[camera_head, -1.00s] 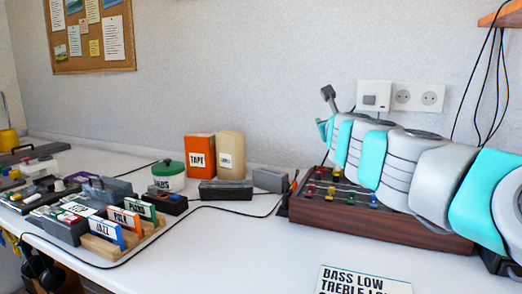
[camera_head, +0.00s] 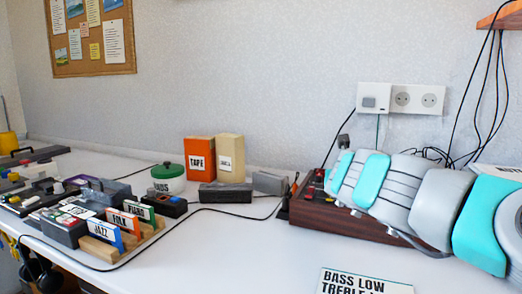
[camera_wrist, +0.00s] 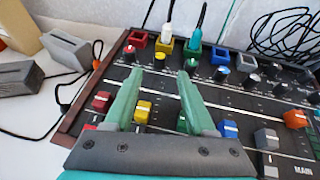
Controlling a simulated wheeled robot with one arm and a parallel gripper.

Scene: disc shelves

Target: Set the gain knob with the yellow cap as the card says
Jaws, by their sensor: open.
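The mixer (camera_head: 335,219) is a dark panel with wooden sides at the right in the head view; my arm covers most of it. In the wrist view, a row of small capped knobs runs under coloured square sockets. The yellow-capped knob (camera_wrist: 161,57) is small, below the yellow socket (camera_wrist: 165,46); its pointer is too small to read. My gripper (camera_wrist: 158,75) is open and empty, its two green fingers pointing toward that knob from the near side. The card (camera_head: 365,283) lies in front of the mixer; "BASS LOW" and part of "TREBLE" show, the rest is cut off.
In the wrist view, a yellow slider (camera_wrist: 142,111) and other coloured sliders lie below and between the fingers. Loose black cables (camera_wrist: 282,32) lie behind. The desk left of the mixer has free room.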

